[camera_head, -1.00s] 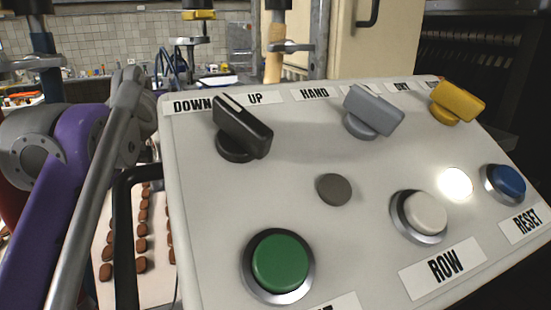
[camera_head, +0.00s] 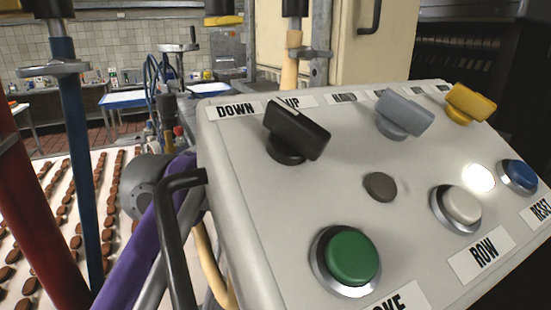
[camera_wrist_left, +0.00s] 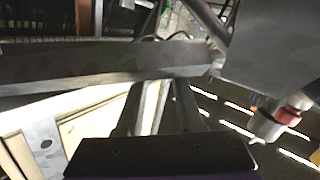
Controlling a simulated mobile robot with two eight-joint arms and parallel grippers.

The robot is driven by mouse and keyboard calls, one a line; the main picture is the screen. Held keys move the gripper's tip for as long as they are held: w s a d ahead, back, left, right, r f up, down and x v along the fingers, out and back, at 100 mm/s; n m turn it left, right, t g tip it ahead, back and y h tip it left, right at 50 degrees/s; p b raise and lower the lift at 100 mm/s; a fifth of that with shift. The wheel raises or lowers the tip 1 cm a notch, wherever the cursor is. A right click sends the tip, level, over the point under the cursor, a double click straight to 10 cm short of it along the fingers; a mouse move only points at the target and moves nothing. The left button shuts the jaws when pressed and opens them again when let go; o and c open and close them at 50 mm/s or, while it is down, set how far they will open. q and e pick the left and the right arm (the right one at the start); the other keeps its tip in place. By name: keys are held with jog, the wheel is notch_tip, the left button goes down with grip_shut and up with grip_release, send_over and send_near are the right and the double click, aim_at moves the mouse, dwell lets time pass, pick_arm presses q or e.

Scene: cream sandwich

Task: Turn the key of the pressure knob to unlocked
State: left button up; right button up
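I cannot make out a pressure knob or its key for certain in either view. A control panel (camera_head: 232,190) fills the right of the head view. It carries a black turn knob (camera_head: 297,130) by the DOWN and UP labels, a grey one (camera_head: 404,114) and a yellow one (camera_head: 469,103). My purple left arm (camera_head: 137,252) passes behind the panel's left edge, with its gripper hidden there. In the left wrist view a dark part of my wrist spans the bottom; the fingers are unclear. A metal cylinder with a red ring (camera_wrist_left: 270,120) is at right, its identity unclear. My right gripper is not in view.
The panel has green (camera_head: 351,257), white (camera_head: 461,206) and blue (camera_head: 519,174) buttons. A black bent handle (camera_head: 171,225) stands at its left edge. Rows of brown biscuits (camera_head: 72,215) lie on a white belt at left, behind a blue post (camera_head: 78,170) and red post (camera_head: 35,220).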

pick_arm(q)
jog(key=d+f+m+g+h, duration=0.2)
jog(key=d+f+m, duration=0.1)
jog(key=d+f, duration=0.3)
jog(key=shift+s+d+f+m, duration=0.3)
jog(key=shift+s+d+f, duration=0.1)
jog(key=shift+d, duration=0.45)
